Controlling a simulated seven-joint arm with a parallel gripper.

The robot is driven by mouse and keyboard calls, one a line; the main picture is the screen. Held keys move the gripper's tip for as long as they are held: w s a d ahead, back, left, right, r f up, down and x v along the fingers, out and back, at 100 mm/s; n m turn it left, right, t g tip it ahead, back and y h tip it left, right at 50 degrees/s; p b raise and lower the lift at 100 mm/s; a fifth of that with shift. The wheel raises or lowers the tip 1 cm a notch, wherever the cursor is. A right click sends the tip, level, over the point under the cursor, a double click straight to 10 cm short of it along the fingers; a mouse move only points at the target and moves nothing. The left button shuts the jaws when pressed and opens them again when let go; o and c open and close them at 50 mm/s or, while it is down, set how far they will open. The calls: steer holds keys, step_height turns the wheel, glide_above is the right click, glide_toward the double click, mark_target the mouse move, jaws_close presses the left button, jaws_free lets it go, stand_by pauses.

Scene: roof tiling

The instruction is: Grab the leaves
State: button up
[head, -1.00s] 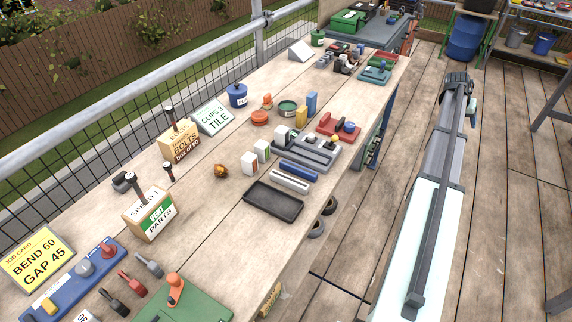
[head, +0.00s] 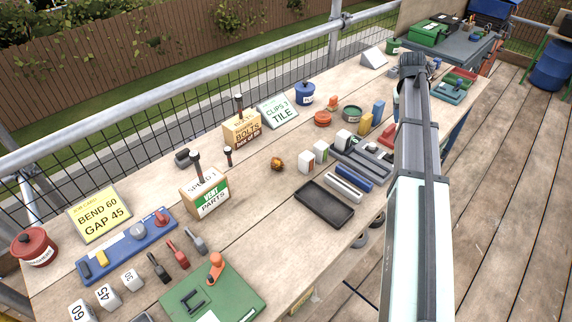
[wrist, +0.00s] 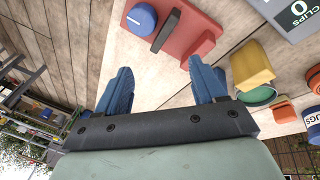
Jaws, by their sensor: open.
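A small orange-brown clump (head: 277,163), which looks like the dry leaves, lies on the wooden bench top left of the white boxes in the head view. It does not show in the wrist view. My gripper (wrist: 160,68) is open and empty in the wrist view, with its two blue fingers wide apart. Under it are bare wood and a red fixture (wrist: 178,25) with a blue knob. In the head view my arm crosses the bench's right side, well right of the clump, and hides the gripper's fingers.
A black tray (head: 324,205), white boxes (head: 306,161) and a blue bar (head: 354,178) stand right of the clump. A bolts box (head: 242,131) and a parts box (head: 205,195) with upright dark tools stand to its left. Bare bench surrounds the clump.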

mark_target(277, 159)
steer(key=s+a+n, duration=0.1)
steer(key=a, duration=0.6)
steer(key=a+r+n+y, duration=0.1)
steer(key=a+n, duration=0.1)
steer(key=a, duration=0.5)
steer(key=s+a+n, duration=0.1)
steer(key=a, duration=0.7)
steer(key=shift+s+r+n+y, duration=0.2)
steer(key=shift+s+n+y, duration=0.1)
steer(key=shift+n, duration=0.1)
steer(key=s+a+r+n+g+y, duration=0.1)
steer(key=s+a+n, duration=0.3)
steer(key=a, duration=0.6)
steer(key=s+a+r+n+g, duration=0.1)
steer(key=s+a+n, duration=0.1)
steer(key=s+a, duration=0.65)
steer(key=w+a+f, duration=0.1)
steer(key=f, duration=0.4)
steer(key=w+a+f, duration=0.1)
steer(key=f, duration=0.2)
steer(key=shift+w+a, duration=0.3)
steer(key=shift+w, duration=0.05)
steer(key=shift+w+f, duration=0.15)
steer(key=shift+f, duration=1.4)
steer(key=shift+w+f, duration=0.1)
steer(key=shift+f, duration=1.4)
steer(key=c, duration=1)
steer(key=shift+r, duration=0.1)
